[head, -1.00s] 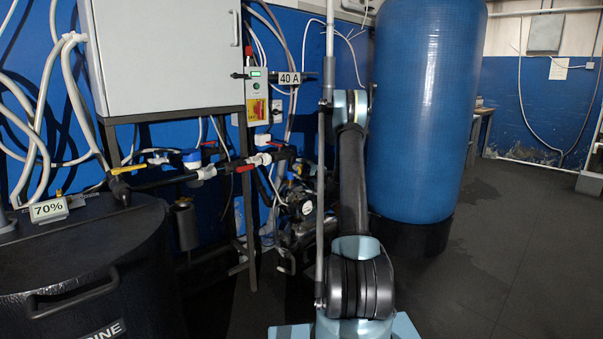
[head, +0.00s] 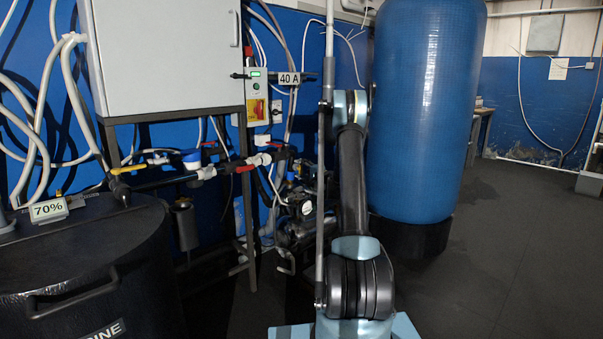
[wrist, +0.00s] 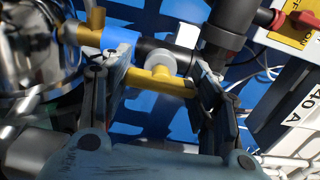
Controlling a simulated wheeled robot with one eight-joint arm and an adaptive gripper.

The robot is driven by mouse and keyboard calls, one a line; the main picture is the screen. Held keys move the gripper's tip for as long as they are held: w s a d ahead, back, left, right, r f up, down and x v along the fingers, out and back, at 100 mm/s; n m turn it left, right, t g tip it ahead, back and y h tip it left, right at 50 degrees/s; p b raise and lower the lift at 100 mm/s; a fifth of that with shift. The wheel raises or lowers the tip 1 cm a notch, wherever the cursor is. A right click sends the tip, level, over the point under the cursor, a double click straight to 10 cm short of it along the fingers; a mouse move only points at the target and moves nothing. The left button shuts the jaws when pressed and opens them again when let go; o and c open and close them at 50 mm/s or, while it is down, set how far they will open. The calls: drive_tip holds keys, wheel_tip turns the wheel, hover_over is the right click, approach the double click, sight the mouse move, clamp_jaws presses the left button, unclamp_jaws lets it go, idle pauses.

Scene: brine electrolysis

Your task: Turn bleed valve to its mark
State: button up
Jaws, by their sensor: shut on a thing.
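A yellow valve handle (wrist: 160,81) shows in the wrist view, lying crosswise between my fingers. I take it to be the bleed valve's handle. My gripper (wrist: 158,72) is shut on it, one finger at each end. The valve sits on a dark pipe with a blue collar (wrist: 117,40) and a brass fitting (wrist: 80,32) to the left. I cannot make out its mark in either view. In the head view my fingers are hidden.
Shiny pump parts (wrist: 35,50) crowd the left of the wrist view. A dark vertical pipe (wrist: 228,40) and a 40 A label (wrist: 300,105) stand at right. The head view shows a blue tank (head: 420,110), a black brine tank (head: 90,260) and clear floor at right.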

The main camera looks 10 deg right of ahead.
drive_tip(key=shift+f, duration=0.15)
drive_tip(key=o, duration=1)
drive_tip(key=shift+o, duration=0.4)
drive_tip(key=shift+s, duration=0.1)
drive_tip(key=v, duration=1.2)
